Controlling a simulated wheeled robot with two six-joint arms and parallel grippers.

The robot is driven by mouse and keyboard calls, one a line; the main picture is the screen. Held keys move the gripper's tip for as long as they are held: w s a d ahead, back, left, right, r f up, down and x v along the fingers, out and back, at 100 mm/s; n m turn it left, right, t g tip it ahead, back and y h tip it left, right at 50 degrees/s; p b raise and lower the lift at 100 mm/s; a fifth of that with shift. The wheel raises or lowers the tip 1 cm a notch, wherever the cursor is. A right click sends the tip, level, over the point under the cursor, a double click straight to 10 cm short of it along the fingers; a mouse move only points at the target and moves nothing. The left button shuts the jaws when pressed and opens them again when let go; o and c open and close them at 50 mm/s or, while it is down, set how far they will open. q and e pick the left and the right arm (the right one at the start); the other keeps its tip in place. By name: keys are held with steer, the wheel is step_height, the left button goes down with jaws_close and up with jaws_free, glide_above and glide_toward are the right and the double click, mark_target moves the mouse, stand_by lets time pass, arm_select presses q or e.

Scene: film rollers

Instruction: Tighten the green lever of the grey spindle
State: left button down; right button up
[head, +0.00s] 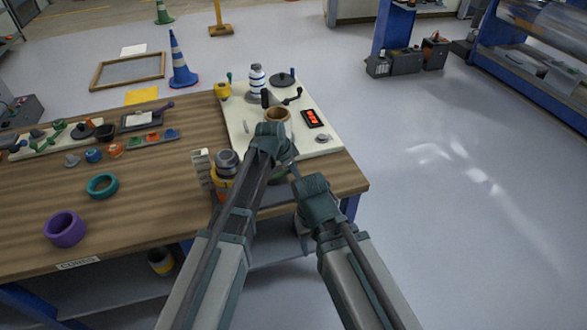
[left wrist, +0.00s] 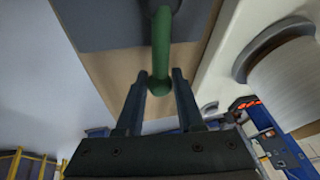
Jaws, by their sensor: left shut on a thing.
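The green lever (left wrist: 161,50) shows in the left wrist view as a rounded green bar with a knobbed end. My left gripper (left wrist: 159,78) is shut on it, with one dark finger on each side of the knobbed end. A dark grey surface (left wrist: 110,28) lies behind the lever's top; I cannot tell whether it is the grey spindle. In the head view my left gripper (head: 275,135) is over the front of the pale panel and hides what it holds. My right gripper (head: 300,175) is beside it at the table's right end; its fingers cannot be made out.
The pale panel (head: 245,118) bears a tan ring (head: 278,113), a white bottle (head: 257,78), a black crank and a red-lit display (head: 314,118).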

stand_by(0.3)
arm_select(q)
steer(key=s+m, duration=0.1)
steer(key=m, duration=0.1)
steer(key=s+m+g+h, duration=0.1)
steer(key=m, duration=0.1)
steer(key=shift+s, duration=0.35)
steer(key=m, duration=0.1)
steer(key=s+m+g, duration=0.1)
steer(key=m, duration=0.1)
steer(key=shift+s+a+h, duration=0.15)
steer(key=shift+s+h, duration=0.15)
steer(key=s+m+g, duration=0.1)
steer(key=a+m, duration=0.1)
steer(key=m, duration=0.1)
steer(key=shift+s+g, duration=0.4)
steer(key=shift+s+a+m+g, duration=0.3)
steer(key=shift+s+m, duration=0.05)
steer(key=shift+m, duration=0.35)
steer(key=shift+s+a+m+g, duration=0.25)
steer(key=shift+s+m+g, duration=0.05)
steer(key=shift+m, duration=0.4)
steer(key=shift+a, duration=0.1)
steer(key=c, duration=0.5)
jaws_free()
steer(key=shift+c, duration=0.2)
